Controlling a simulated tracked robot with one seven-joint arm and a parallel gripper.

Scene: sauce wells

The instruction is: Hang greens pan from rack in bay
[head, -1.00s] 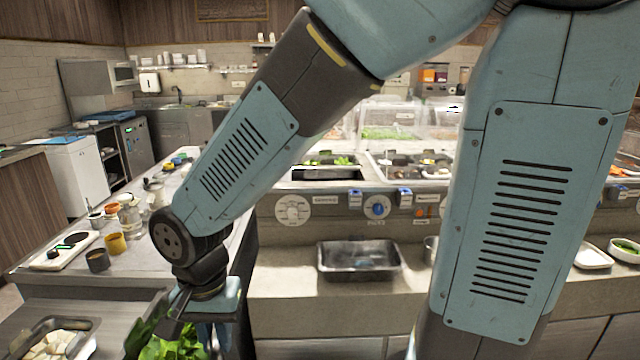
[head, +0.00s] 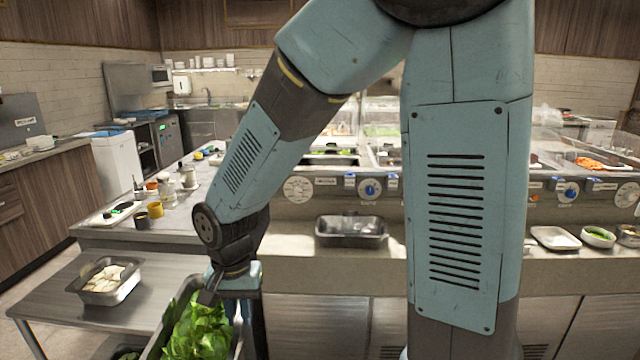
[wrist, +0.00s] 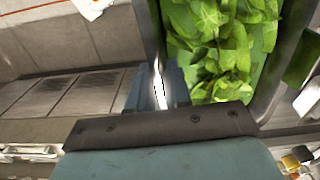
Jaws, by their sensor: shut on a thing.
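The greens pan (head: 239,344) is a deep metal pan full of leafy greens (head: 198,326), low in the head view in front of the side table. My gripper (head: 212,292) is shut on its wall, with the pan hanging below my wrist. In the wrist view, my gripper (wrist: 160,88) is at the near left edge of the pan (wrist: 288,55), and greens fill the inside. The serving counter has a dark, open-looking bay (head: 333,161) above the dials, partly behind my arm. I cannot make out its rack.
An empty metal pan (head: 350,232) sits on the counter ledge. A steel side table (head: 60,291) at left holds a pan of white pieces (head: 112,285). Jars and cups crowd the table behind it. A white tray (head: 555,238) and a bowl (head: 598,237) stand at right.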

